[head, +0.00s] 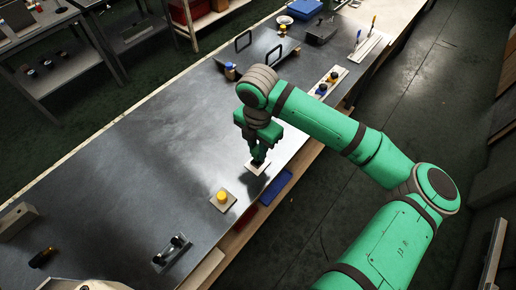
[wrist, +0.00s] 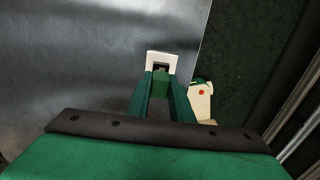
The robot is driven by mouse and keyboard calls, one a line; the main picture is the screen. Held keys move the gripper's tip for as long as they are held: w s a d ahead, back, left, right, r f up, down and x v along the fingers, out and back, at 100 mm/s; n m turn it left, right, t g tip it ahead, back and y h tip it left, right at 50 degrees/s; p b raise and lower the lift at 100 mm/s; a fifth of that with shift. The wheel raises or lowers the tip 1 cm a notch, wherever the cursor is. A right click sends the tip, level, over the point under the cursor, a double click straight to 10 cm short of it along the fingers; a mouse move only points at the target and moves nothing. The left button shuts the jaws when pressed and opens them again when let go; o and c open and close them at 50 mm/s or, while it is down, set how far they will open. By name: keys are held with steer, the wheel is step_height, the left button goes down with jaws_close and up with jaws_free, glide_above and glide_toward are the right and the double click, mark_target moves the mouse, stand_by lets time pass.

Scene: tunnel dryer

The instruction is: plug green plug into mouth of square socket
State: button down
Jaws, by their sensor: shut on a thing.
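The square socket is a small pale square plate (head: 257,168) near the front edge of the metal table, below my gripper. In the wrist view the socket (wrist: 152,57) shows a dark square mouth just beyond my fingertips. My gripper (head: 258,155) points down over it. In the wrist view my gripper (wrist: 160,88) is shut on the green plug (wrist: 160,83), which sits between the two green fingers. The plug's far end lies at or close to the mouth. I cannot tell whether it has entered, as the fingers hide the contact.
A pale plate with a yellow knob (head: 222,197) stands nearer on the table. A metal bracket (head: 171,252) lies further toward the near end. A board with blue and orange knobs (head: 327,84) is beyond the arm. A blue bin (head: 276,187) sits below the table edge. The table's middle is clear.

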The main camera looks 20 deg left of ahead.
steer(key=shift+f, duration=1.25)
steer(key=c, duration=1.5)
jaws_free()
step_height(320, 180, up, 11)
steer(key=shift+f, duration=0.15)
